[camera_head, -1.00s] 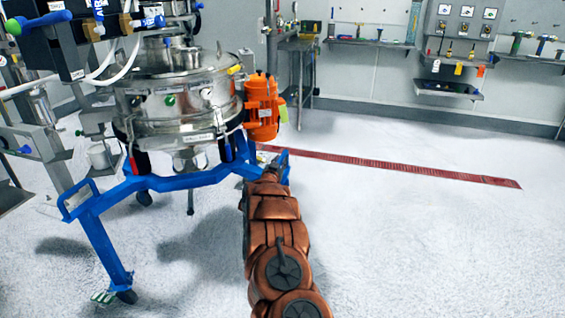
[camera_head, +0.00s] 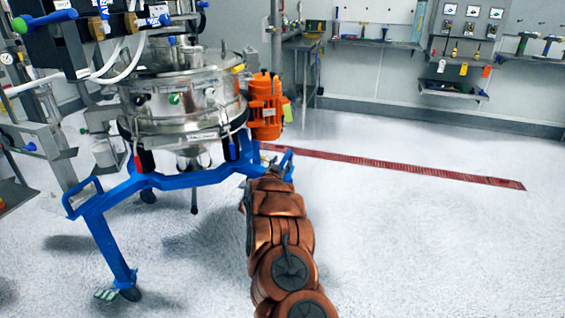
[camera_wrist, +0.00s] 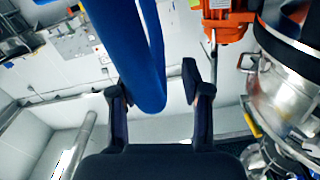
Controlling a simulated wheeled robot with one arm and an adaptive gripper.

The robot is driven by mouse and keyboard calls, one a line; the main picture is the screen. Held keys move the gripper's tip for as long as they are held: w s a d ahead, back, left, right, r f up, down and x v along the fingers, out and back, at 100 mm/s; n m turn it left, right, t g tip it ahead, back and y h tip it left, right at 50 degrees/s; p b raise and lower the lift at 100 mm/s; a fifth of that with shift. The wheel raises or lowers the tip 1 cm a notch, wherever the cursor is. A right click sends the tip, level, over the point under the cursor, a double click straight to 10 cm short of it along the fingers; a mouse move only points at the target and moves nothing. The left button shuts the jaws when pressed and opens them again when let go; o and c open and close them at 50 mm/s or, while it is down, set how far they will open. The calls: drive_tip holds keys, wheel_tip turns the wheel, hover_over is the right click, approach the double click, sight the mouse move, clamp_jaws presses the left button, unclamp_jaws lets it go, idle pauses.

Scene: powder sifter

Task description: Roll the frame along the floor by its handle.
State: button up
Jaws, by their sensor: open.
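The blue frame (camera_head: 165,181) stands on the floor at left and carries the round steel sifter (camera_head: 185,105). One blue loop handle (camera_head: 82,192) is at its left corner. Another handle (camera_head: 288,160) is at its right corner, partly hidden by my arm. My gripper is hidden in the head view at the end of my arm, by that right corner. In the wrist view my gripper (camera_wrist: 152,78) is open. A thick blue bar, seemingly the handle (camera_wrist: 145,45), passes between its two fingers. I cannot tell whether the fingers touch it.
An orange motor (camera_head: 265,107) hangs on the sifter's right side. A red floor strip (camera_head: 400,165) runs across the floor behind. Wall shelves (camera_head: 375,42) and a steel table (camera_head: 302,45) stand at the back. The floor at right is clear.

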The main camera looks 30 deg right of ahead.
drive_tip(key=v, duration=1)
drive_tip(key=shift+a, duration=0.1)
idle(0.8)
